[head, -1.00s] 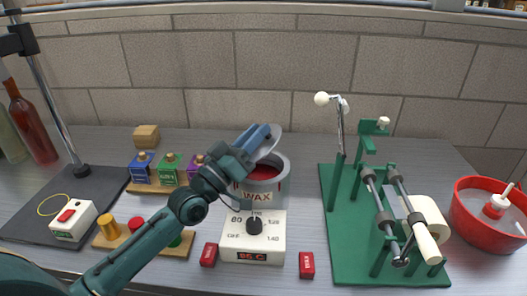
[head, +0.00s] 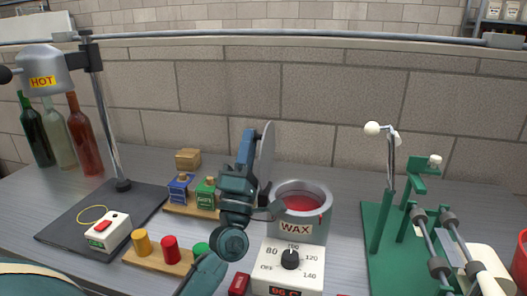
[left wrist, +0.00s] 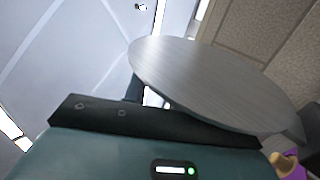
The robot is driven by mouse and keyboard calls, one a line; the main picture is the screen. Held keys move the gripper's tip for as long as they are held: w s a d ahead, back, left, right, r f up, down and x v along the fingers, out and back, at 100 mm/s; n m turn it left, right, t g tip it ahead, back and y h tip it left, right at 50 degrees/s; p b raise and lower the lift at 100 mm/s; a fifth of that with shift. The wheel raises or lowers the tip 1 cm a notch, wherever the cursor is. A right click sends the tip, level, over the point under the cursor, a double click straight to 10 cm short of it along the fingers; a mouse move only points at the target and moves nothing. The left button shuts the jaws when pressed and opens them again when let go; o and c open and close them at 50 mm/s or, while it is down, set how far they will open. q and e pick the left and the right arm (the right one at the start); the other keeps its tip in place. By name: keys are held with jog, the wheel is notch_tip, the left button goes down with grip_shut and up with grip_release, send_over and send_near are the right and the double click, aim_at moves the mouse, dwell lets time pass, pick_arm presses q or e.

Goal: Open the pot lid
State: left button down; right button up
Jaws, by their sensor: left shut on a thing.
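The grey wax pot (head: 302,224) stands on a white heater base (head: 290,269) in the head view. Its mouth is uncovered and red wax (head: 298,203) shows inside. The round grey lid (head: 267,152) stands nearly upright at the pot's left side, edge-on to the head camera. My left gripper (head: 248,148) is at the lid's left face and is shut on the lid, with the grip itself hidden. The lid's broad metal disc also fills the middle of the left wrist view (left wrist: 205,80). I cannot tell whether the lid still touches the pot rim. My right gripper is not in view.
Small colour bottles (head: 181,188) on a wooden rack and a peg board (head: 158,256) lie left of the pot. A green stand (head: 376,245) with rollers is to the right. A lamp post (head: 100,120) and glass bottles (head: 82,135) stand at the left.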

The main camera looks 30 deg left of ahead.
pick_arm(q)
jog(key=shift+s+a+f+n+g+y+b, duration=0.1)
jog(key=shift+s+a+f+n+g+y, duration=0.2)
jog(key=shift+a+n+g+y, duration=0.9)
jog(key=shift+s+a+f+n+g+y+b, duration=0.15)
jog(key=shift+f+n+g+y, duration=0.25)
jog(key=shift+n+y, duration=1.65)
jog(key=shift+s+a+f+n+g+y+b, duration=0.1)
jog(key=shift+a+f+n+g+y, duration=0.2)
jog(key=shift+a+n+g+y, duration=1.15)
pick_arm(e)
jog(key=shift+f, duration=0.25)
pick_arm(q)
jog(key=shift+d+n+t, duration=0.25)
jog(key=shift+d+n, duration=0.5)
jog(key=shift+n, duration=0.05)
jog(key=c, duration=1.1)
grip_release()
jog(key=shift+t+h, duration=0.3)
jog(key=shift+c, duration=0.2)
